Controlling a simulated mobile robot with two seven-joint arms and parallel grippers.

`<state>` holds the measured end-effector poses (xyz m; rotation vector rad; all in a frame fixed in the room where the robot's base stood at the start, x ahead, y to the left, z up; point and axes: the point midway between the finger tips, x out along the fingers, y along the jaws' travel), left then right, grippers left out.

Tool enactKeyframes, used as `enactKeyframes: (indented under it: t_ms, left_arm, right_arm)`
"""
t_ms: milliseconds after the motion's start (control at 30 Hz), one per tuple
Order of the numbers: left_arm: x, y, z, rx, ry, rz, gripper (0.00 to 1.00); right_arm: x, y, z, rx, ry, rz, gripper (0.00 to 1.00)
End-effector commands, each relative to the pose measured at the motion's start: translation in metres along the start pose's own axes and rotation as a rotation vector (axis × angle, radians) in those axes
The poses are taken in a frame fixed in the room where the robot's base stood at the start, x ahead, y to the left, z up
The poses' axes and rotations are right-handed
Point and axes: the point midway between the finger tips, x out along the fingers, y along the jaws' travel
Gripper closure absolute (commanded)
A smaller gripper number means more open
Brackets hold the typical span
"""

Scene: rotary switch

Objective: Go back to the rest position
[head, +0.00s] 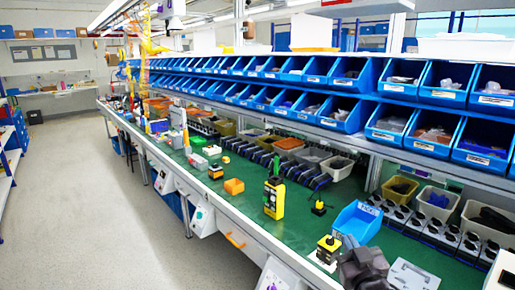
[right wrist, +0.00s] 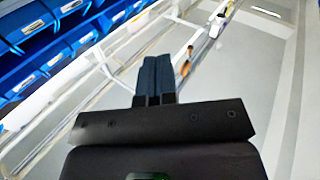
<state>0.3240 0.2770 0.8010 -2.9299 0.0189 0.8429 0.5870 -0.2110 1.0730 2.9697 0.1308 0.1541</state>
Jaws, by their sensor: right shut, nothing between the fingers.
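My right gripper (head: 360,262) is a dark shape at the bottom edge of the head view, low over the near part of the green bench. In the right wrist view its two dark fingers (right wrist: 157,75) lie side by side, shut with nothing between them. A small yellow and black switch box (head: 328,247) stands on the bench just left of the gripper, apart from it as far as I can tell. A taller yellow and black unit (head: 273,197) stands further along the bench. My left gripper is not in view.
A blue bin (head: 357,221) and a light grey box (head: 412,276) sit near the right gripper. Rows of blue bins (head: 345,85) rise behind the green bench (head: 237,197). Free floor (head: 90,220) lies to the left.

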Motion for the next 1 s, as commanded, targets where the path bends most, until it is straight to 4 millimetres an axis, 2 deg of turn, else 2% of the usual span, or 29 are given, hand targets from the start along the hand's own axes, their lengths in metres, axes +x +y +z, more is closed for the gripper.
enactKeyframes:
  t_ms: [33, 200, 267, 400, 500, 600, 733, 833, 1000]
  left_arm:
    - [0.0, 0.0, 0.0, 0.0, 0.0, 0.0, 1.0]
    - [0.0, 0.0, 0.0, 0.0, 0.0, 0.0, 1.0]
    - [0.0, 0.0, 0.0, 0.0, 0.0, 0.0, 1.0]
    - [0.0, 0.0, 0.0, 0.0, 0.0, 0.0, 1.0]
    - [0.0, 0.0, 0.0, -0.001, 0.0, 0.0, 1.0]
    - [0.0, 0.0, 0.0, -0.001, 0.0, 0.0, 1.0]
    - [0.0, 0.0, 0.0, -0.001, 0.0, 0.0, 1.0]
    - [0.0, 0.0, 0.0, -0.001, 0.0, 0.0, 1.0]
    - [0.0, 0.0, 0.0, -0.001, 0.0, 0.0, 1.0]
  right_arm:
    - [-0.018, 0.0, 0.029, 0.017, -0.057, -0.005, 1.0]
    - [-0.08, -0.002, 0.105, 0.063, -0.224, -0.014, 1.0]
    - [-0.104, -0.003, 0.13, 0.073, -0.282, -0.013, 1.0]
    - [-0.167, -0.003, 0.181, 0.082, -0.42, -0.006, 1.0]
    - [-0.212, -0.004, 0.209, 0.085, -0.51, 0.001, 1.0]
    - [-0.249, -0.003, 0.229, 0.088, -0.581, 0.009, 1.0]
    - [-0.281, -0.002, 0.243, 0.091, -0.641, 0.018, 1.0]
    - [-0.291, -0.002, 0.248, 0.093, -0.66, 0.022, 1.0]
    - [-0.294, -0.002, 0.249, 0.093, -0.665, 0.022, 1.0]
